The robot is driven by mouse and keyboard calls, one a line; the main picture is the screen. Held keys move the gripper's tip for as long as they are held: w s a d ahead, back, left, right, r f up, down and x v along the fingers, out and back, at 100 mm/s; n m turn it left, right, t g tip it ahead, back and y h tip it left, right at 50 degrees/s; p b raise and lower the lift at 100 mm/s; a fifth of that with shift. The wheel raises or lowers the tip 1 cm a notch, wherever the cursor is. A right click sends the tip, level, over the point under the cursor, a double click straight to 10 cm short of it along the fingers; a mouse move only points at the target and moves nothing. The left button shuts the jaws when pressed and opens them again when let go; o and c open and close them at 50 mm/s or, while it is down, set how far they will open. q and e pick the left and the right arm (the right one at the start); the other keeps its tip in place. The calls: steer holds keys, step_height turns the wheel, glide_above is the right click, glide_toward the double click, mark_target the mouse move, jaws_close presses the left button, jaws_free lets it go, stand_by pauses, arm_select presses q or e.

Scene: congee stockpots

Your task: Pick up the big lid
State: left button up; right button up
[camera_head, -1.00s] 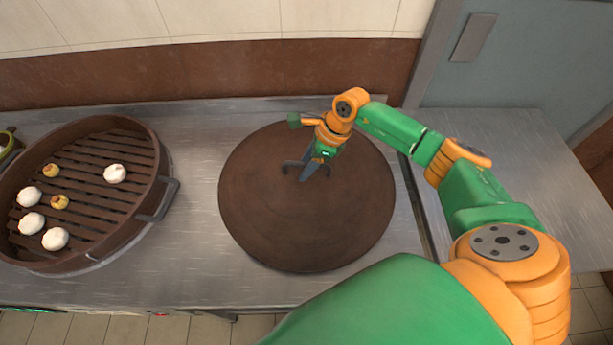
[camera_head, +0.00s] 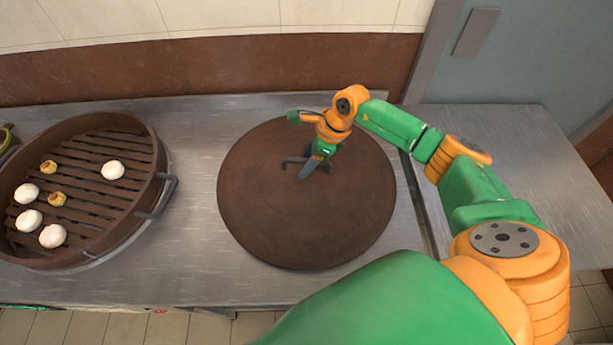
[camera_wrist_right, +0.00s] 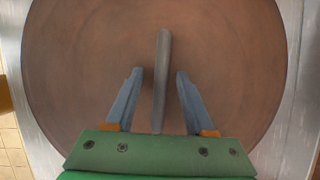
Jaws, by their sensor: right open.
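The big lid (camera_head: 300,220) is a large round brown disc lying on the metal counter, in the middle of the head view. It fills most of the right wrist view (camera_wrist_right: 90,50). Its grey bar handle (camera_wrist_right: 161,75) runs lengthwise between my right fingers in the wrist view. My right gripper (camera_head: 308,168) is over the lid at the handle. In the wrist view the right gripper (camera_wrist_right: 158,85) is open, with one finger on each side of the handle and gaps visible on both sides. My left gripper is out of view.
A round brown steamer (camera_head: 163,190) with a slatted base holds white buns and small yellow dumplings, left of the lid. The counter (camera_head: 195,230) between them is clear. A brown wall band (camera_head: 220,70) stands behind. A lower metal surface (camera_head: 520,150) lies to the right.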

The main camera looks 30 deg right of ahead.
jaws_close()
stand_by(1.3)
